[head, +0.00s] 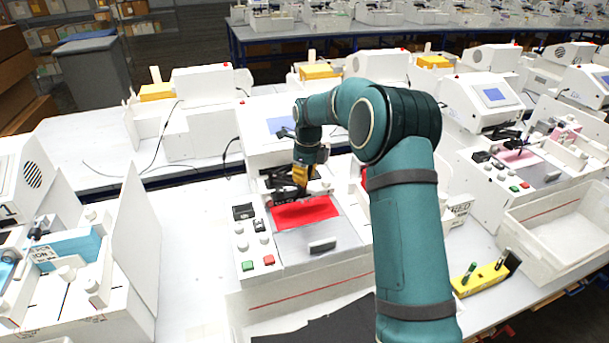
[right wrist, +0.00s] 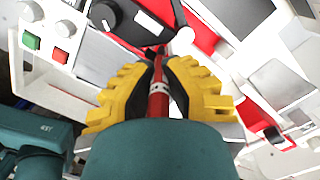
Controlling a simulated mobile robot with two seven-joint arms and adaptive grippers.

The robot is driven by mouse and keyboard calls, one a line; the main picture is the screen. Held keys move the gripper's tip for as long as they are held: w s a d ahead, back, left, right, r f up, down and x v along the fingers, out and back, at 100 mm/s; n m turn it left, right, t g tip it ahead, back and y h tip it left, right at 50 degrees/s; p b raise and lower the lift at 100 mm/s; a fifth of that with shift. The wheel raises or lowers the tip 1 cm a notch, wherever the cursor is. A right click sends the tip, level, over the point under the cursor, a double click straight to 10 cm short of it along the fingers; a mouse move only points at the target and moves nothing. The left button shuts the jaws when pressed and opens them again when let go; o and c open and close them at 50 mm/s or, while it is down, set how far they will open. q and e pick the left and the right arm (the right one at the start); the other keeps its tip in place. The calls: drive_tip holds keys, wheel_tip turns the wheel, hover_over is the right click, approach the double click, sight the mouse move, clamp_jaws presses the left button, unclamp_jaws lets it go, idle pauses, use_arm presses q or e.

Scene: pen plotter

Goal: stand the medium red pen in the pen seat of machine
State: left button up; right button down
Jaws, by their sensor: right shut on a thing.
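My right gripper (head: 303,172) is over the back of the red plate (head: 305,212) of the white machine (head: 285,262) in the middle of the head view. In the right wrist view its yellow-and-black fingers (right wrist: 158,82) are shut on the red pen (right wrist: 157,102), which has a pale band. The pen runs up between the fingertips, close to a black machine part (right wrist: 130,20). The gripper covers much of the black carriage (head: 279,179) in the head view. I cannot tell whether the pen touches the pen seat. My left gripper is not in view.
A yellow pen block (head: 482,280) with green and black pens stands at the right. A white bin (head: 560,222) is behind it. Similar machines stand left (head: 70,250) and right (head: 510,165). A green button (head: 248,266) and a red button (head: 268,260) are on the machine's front.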

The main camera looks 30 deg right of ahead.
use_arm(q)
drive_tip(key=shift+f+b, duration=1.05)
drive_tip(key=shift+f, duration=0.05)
use_arm(e)
drive_tip(key=shift+f, duration=2.1)
drive_tip(key=c, duration=1)
unclamp_jaws()
drive_tip(key=shift+c, duration=0.2)
drive_tip(key=shift+r, duration=0.1)
wheel_tip(320, 180, up, 12)
drive_tip(key=shift+s+d, duration=0.25)
drive_tip(key=shift+s, duration=0.05)
